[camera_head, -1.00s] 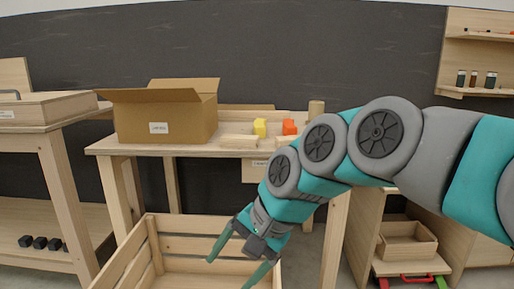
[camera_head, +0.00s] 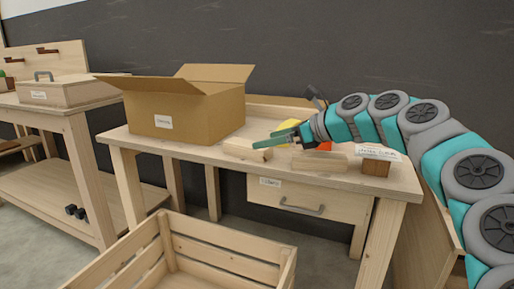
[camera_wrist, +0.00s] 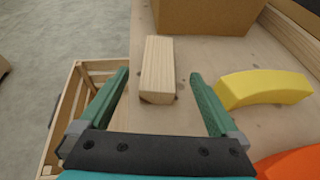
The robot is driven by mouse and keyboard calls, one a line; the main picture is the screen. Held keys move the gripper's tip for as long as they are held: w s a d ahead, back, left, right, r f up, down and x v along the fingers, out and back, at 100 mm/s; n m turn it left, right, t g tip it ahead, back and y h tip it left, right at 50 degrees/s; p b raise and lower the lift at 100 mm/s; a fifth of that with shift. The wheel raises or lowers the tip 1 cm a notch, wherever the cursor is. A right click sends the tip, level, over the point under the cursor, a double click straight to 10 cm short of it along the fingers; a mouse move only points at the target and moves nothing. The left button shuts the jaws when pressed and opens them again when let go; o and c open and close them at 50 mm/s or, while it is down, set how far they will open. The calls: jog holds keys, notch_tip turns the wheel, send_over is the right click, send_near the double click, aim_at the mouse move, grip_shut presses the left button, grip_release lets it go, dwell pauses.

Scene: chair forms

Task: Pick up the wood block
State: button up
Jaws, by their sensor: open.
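A pale wood block (camera_head: 240,150) lies on the workbench (camera_head: 190,151) in front of the cardboard box. In the wrist view the wood block (camera_wrist: 158,65) points lengthwise away from me, its near end showing between my fingers. My gripper (camera_head: 264,139) is over the bench at the block's right end in the head view. In the wrist view my gripper (camera_wrist: 160,73) is open, with one green finger on each side of the block and gaps on both sides. I cannot tell how far above the bench the fingertips are.
A yellow arched piece (camera_wrist: 264,89) and an orange piece (camera_wrist: 290,163) lie right of my gripper. A second wood piece (camera_head: 320,161) and a labelled block (camera_head: 375,168) lie farther right. The cardboard box (camera_head: 205,113) stands just behind the block. A slatted crate (camera_head: 225,255) stands below.

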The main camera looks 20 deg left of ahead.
aim_at(250, 144)
jog(key=x, duration=0.7)
jog(key=shift+a+f, duration=0.15)
jog(key=shift+a, duration=0.1)
jog(key=c, duration=1.5)
